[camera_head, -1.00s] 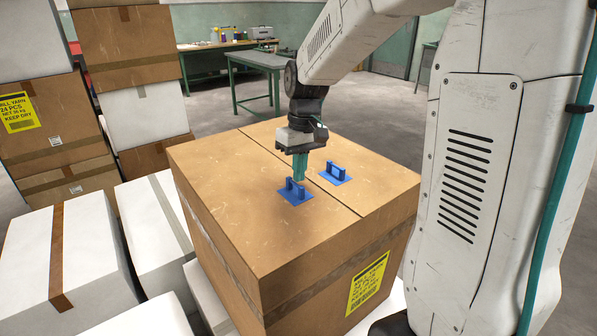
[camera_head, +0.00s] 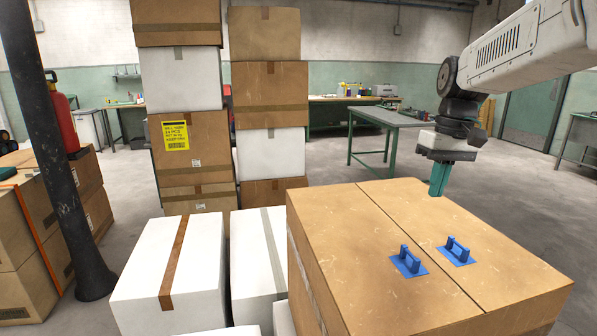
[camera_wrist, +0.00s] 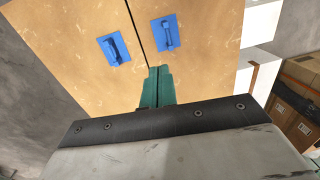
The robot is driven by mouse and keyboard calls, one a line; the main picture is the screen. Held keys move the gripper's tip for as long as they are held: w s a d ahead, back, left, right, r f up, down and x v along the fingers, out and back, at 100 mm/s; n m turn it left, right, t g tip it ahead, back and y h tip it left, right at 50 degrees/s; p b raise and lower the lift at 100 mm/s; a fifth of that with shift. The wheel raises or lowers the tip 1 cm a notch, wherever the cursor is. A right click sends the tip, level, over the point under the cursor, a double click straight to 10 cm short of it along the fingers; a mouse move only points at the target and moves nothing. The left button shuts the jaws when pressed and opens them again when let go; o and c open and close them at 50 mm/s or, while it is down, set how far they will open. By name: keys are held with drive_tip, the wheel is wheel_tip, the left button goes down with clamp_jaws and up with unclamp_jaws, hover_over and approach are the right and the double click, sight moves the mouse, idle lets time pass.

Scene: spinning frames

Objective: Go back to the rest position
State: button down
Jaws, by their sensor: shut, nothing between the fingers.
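My gripper (camera_head: 438,180) has green fingers pointing down and held together, with nothing between them. In the head view it hangs over the back part of a large brown carton (camera_head: 350,232); I cannot tell the exact height of the gap. Two blue handles, a left one (camera_head: 408,261) and a right one (camera_head: 456,251), stand on the carton top on either side of its centre seam. My gripper is behind them and apart from both. The wrist view shows the closed fingers (camera_wrist: 156,86) with both handles beyond their tips.
White cartons (camera_head: 170,270) lie left of the brown carton. Tall stacks of brown and white boxes (camera_head: 270,95) rise behind them. A dark pole (camera_head: 62,150) and a red extinguisher (camera_head: 63,120) are at far left. A green table (camera_head: 385,118) stands behind, with open floor around it.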

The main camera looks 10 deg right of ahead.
drive_tip(key=s+a+f, duration=0.2)
drive_tip(key=s+a, duration=0.1)
drive_tip(key=s, duration=0.5)
drive_tip(key=s+a+f+t, duration=0.1)
drive_tip(key=s+a+f, duration=0.1)
drive_tip(key=s, duration=0.7)
drive_tip(key=s+a+f+h, duration=0.1)
drive_tip(key=s+a+f, duration=0.2)
drive_tip(key=s+a, duration=0.2)
drive_tip(key=shift+s+m+t, duration=0.3)
drive_tip(key=shift+s, duration=1.35)
